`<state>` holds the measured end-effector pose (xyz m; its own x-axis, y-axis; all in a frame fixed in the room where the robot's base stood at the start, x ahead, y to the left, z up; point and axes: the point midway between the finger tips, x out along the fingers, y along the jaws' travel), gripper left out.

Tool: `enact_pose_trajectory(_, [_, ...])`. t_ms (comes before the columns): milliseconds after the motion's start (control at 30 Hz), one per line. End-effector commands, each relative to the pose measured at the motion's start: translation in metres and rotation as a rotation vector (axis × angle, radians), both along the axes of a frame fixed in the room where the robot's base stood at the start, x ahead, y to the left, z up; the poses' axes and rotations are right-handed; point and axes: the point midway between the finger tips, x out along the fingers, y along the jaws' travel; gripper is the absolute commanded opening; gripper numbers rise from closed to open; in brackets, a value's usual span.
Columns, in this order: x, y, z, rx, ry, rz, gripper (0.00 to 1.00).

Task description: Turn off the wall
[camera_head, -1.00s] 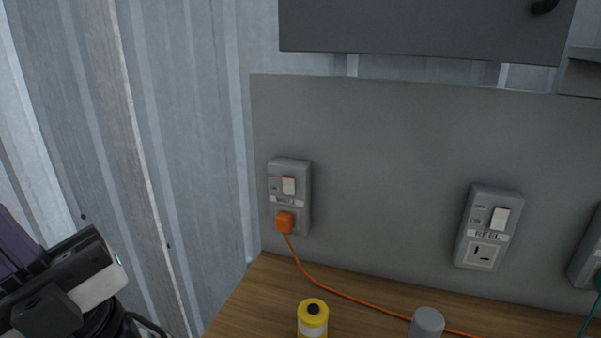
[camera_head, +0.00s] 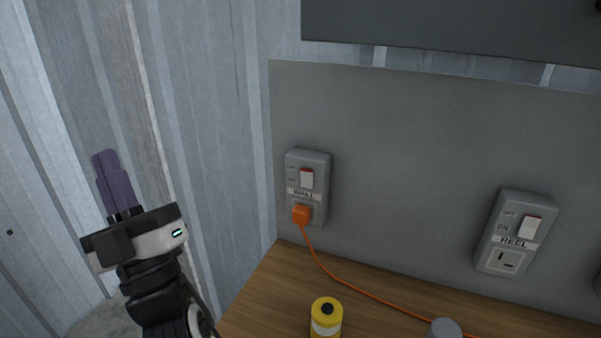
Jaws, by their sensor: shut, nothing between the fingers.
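My gripper (camera_head: 106,158) has purple fingers that are shut and empty, pointing up. It is at the left, in front of the corrugated wall, well apart from the socket and its switch.
A second socket labelled REEL (camera_head: 513,232) is on the panel at the right. A yellow canister (camera_head: 326,317) and a grey cylinder (camera_head: 444,329) stand on the wooden bench (camera_head: 262,300). The orange cord crosses the bench. A dark cabinet (camera_head: 460,30) overhangs above.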

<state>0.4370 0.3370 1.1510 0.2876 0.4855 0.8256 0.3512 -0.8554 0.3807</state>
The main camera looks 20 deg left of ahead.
Motion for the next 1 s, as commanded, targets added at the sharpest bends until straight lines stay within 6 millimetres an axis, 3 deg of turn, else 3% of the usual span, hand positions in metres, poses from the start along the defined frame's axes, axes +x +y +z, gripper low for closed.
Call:
enact_pose_trajectory(33, [0.030, 0.005, -0.010, -0.122, 0.058, -0.188, 0.00])
enact_pose_trajectory(100, [0.068, -0.001, -0.042, -0.308, 0.125, -0.464, 0.00])
enact_pose_trajectory(200, [0.109, -0.028, -0.089, -0.577, 0.213, -0.812, 0.00])
enact_pose_trajectory(300, [0.130, -0.065, -0.126, -0.813, 0.285, -1.080, 0.00])
enact_pose_trajectory(400, [0.137, -0.098, -0.151, -0.984, 0.338, -1.261, 0.00])
enact_pose_trajectory(533, [0.138, -0.122, -0.166, -1.098, 0.375, -1.378, 0.00])
enact_pose_trajectory(1000, [0.141, -0.126, -0.170, -1.116, 0.382, -1.401, 0.00])
